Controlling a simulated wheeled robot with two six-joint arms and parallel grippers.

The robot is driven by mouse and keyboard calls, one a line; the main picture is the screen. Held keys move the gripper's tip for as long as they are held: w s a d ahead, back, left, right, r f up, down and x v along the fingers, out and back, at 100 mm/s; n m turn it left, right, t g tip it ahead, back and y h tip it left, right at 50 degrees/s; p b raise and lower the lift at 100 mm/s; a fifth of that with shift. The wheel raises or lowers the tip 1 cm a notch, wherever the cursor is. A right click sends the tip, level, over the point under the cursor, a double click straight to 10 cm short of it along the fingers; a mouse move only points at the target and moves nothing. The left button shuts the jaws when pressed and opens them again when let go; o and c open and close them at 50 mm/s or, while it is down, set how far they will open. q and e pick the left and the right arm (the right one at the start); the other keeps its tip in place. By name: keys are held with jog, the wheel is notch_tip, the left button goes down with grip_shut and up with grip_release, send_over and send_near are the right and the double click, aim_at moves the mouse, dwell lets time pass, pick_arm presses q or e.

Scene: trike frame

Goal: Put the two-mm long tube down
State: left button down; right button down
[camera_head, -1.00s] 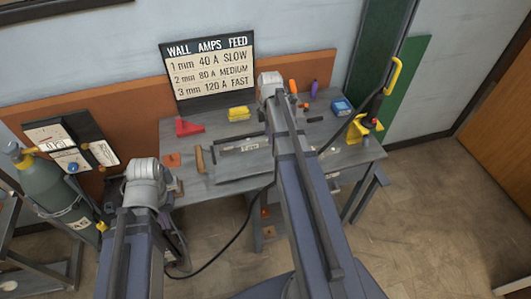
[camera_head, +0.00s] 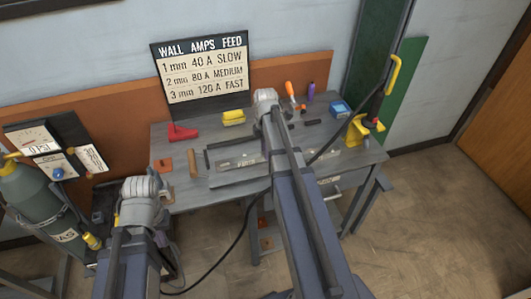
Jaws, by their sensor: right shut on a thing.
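My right gripper (camera_head: 266,128) is over the workbench (camera_head: 180,140), mostly hidden behind its own wrist and arm. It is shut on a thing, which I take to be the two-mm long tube. A long dark grey bar (camera_head: 234,140) runs out to the left from behind the arm, above a grey tray (camera_head: 225,176) with a label. It may be that tube; whether it touches the tray or bench I cannot tell. My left gripper (camera_head: 140,190) is low at the left, in front of the bench's left end. Its jaws are hidden behind its wrist.
A red holder (camera_head: 183,133), a yellow block (camera_head: 233,117), a wooden handle (camera_head: 193,163), an orange-handled tool (camera_head: 290,92), a blue box (camera_head: 340,108) and a yellow stand (camera_head: 357,130) are on the bench. A gas cylinder (camera_head: 40,200) stands left. A black cable hangs in front.

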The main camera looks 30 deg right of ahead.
jog(key=c, duration=0.5)
grip_release()
jog(key=shift+f, duration=0.1)
notch_tip(320, 180, up, 12)
jog(key=p, duration=1.2)
jog(key=shift+a, duration=0.1)
jog(key=s+a+m, duration=0.3)
jog(key=s+a, duration=0.2)
jog(key=a, duration=0.5)
jog(key=s+a+m, duration=0.4)
jog(key=s+a, duration=0.1)
jog(key=a, duration=0.5)
jog(key=s+a+m+h, duration=0.1)
jog(key=s+a+m, duration=0.3)
jog(key=a, duration=0.6)
jog(key=shift+s+r, duration=0.2)
jog(key=shift+s, duration=0.35)
